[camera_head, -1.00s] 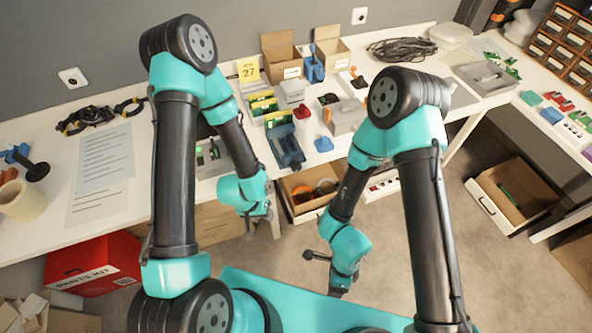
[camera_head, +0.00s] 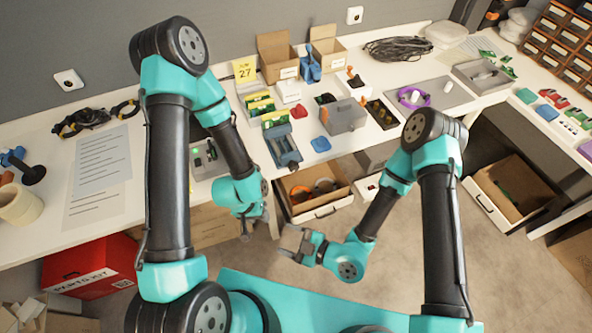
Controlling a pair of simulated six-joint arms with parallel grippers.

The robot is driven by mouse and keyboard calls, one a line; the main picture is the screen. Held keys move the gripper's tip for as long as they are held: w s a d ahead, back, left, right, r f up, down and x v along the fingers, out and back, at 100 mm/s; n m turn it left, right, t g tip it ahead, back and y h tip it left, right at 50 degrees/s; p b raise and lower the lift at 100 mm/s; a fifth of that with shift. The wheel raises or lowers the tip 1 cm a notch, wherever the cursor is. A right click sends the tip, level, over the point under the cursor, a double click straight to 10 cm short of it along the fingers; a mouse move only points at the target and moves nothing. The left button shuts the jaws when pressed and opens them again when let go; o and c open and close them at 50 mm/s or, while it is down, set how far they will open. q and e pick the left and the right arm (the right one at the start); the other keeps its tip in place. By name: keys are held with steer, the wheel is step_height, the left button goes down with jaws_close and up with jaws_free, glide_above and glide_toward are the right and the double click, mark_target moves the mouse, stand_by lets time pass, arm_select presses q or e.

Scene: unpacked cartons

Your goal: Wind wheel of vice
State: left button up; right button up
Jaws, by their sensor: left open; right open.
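The blue-grey vice (camera_head: 281,141) sits near the front edge of the white table, left of centre. A small dark round part, which looks like its wheel (camera_head: 295,166), is at its front end by the table edge. My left gripper (camera_head: 254,227) is open and empty, pointing down, in front of the table edge and to the left of the wheel. My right gripper (camera_head: 292,244) is open and empty, lower in the picture than the wheel and pointing left. Neither gripper touches the vice.
An open drawer (camera_head: 317,190) juts out below the wheel.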

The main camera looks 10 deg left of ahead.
steer(key=w+d+m+t+h, duration=0.6)
steer(key=m+t, duration=0.5)
steer(key=m, duration=0.4)
steer(key=w, duration=0.2)
steer(key=shift+w+d+m+t, duration=0.2)
steer(key=shift+w+m+t, duration=0.1)
steer(key=shift+w+m, duration=0.1)
steer(key=shift+w, duration=0.1)
